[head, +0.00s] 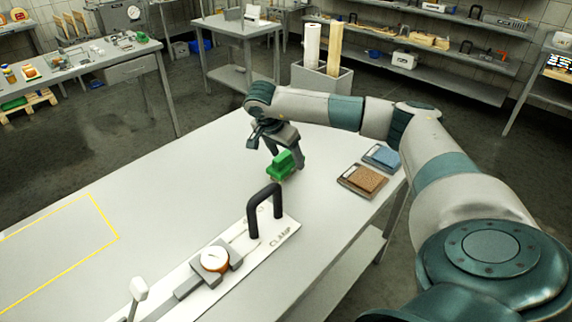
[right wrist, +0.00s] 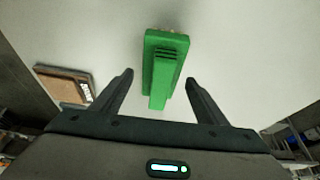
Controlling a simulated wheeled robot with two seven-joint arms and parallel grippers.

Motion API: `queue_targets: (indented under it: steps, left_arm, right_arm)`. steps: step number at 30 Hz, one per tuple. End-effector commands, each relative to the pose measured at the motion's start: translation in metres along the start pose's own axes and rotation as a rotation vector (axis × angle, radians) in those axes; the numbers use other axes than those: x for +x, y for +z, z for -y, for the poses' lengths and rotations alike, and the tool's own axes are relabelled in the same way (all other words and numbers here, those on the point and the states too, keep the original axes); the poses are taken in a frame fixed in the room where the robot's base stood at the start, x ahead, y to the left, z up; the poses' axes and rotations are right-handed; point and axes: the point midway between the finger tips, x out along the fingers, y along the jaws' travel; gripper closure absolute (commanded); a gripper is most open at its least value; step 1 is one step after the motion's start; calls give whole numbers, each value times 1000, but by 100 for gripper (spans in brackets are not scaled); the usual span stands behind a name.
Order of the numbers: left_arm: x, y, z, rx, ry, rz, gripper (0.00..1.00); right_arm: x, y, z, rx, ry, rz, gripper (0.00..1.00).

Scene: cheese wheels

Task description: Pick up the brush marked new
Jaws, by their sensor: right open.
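A green brush (head: 286,164) with a raised handle stands on the white table (head: 180,180), below my right gripper (head: 283,148). I cannot read any "new" mark on it. In the right wrist view the green brush (right wrist: 164,62) lies ahead of the open jaws, and its handle end reaches between the fingertips of the right gripper (right wrist: 159,80). The fingers stand apart on both sides, with gaps, and do not appear to touch it. My left gripper is not in view.
A brown pad (head: 362,182) and a blue pad (head: 382,158) lie right of the brush near the table edge. A clamp board (head: 272,248) with a black handle (head: 264,208) stands in front. A grey bin (head: 322,80) with two rolls is behind. The table's left is clear, with a yellow outline.

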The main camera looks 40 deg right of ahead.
Motion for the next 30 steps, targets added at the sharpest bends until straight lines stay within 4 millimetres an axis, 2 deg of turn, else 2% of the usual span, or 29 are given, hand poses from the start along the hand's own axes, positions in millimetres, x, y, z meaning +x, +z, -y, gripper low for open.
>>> queue_targets:
  steps: [16,25,30]
  left_arm:
    - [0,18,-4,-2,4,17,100]
    - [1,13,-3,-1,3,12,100]
    - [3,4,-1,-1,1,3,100]
  right_arm:
    - [4,2,0,0,0,0,33]
    - [4,2,0,0,0,0,33]
    - [4,2,0,0,0,0,73]
